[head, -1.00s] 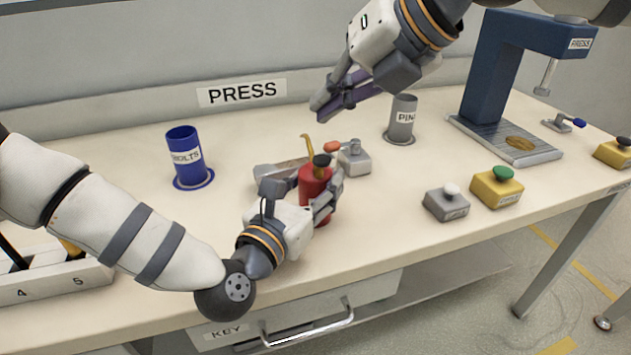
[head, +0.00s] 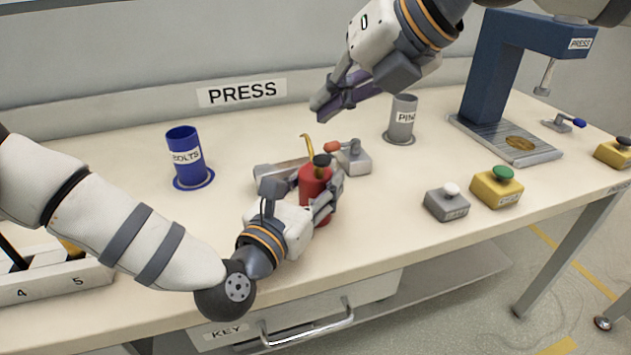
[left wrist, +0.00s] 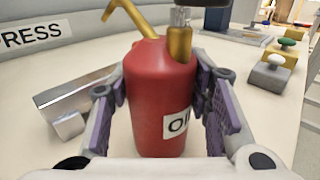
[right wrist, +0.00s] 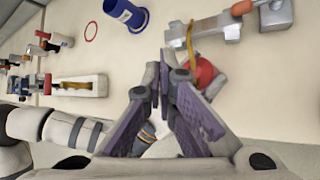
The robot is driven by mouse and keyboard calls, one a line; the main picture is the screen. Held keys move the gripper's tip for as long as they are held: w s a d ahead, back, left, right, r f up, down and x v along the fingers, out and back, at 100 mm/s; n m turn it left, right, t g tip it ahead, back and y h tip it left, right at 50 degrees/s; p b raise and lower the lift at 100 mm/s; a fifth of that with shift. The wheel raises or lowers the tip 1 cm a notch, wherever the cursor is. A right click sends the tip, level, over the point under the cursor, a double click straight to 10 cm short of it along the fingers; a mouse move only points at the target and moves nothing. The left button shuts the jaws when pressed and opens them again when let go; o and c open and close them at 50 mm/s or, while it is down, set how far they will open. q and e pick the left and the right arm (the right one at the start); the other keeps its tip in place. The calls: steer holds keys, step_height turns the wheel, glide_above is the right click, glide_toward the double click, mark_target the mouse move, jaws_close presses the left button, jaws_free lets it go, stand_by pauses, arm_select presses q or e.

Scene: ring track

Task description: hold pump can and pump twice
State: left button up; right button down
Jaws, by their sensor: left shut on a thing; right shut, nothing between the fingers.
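The red pump can (head: 314,182) stands upright on the bench, with a brass spout and a black pump knob (head: 321,160) on a brass collar. In the left wrist view the can (left wrist: 160,95) shows an oil label and sits between purple finger pads. My left gripper (head: 318,200) is shut on the can's body from the front. My right gripper (head: 327,105) is shut and empty, in the air above and behind the can. In the right wrist view its fingertips (right wrist: 163,75) meet, with the can (right wrist: 205,78) partly hidden beyond them.
A metal device with an orange knob (head: 332,146) stands just behind the can. A blue bolts cup (head: 186,158) is to the left, a grey pins cup (head: 401,120) behind right. Button boxes (head: 446,203) and a blue press (head: 490,75) are at right.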

mark_target(327, 156)
step_height(327, 156, down, 6)
stand_by(1.0)
stand_by(1.1)
steer(key=shift+f, duration=0.5)
